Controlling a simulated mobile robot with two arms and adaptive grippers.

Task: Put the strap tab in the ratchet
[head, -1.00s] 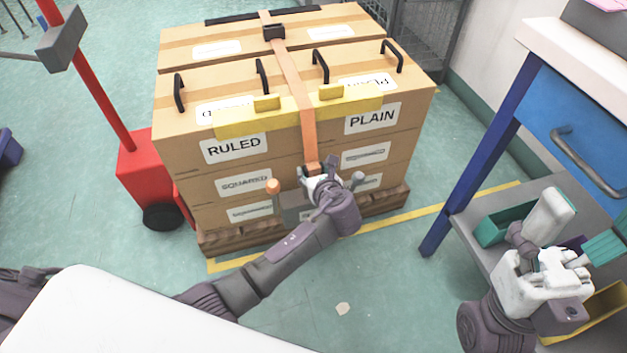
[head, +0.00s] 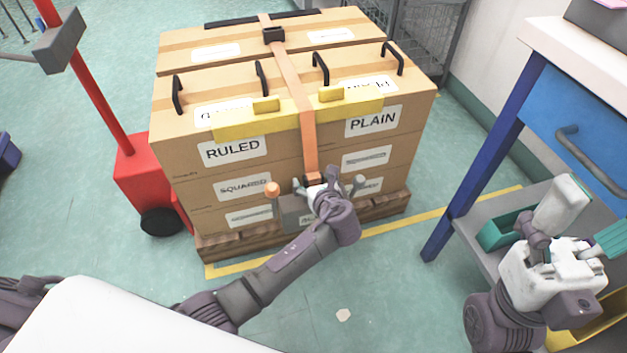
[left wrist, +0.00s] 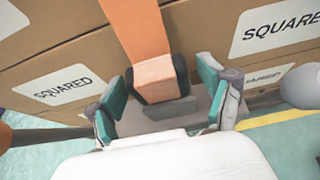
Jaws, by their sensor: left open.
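The orange strap (head: 296,95) runs over the boxes and hangs down their front. Its thick tab (head: 313,179) is at the lower end, just above or at the grey ratchet (head: 293,212); I cannot tell whether it is inside. The gripper partly hides the ratchet. My right gripper (head: 572,240) is at the lower right, away from the strap; its finger opening is unclear.
Stacked cardboard boxes (head: 290,155) stand on a wooden pallet (head: 225,247). A yellow edge guard (head: 235,128) lies under the strap. A red wheeled stand (head: 145,180) is at left. A blue-legged bench (head: 480,150) with bins is at right.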

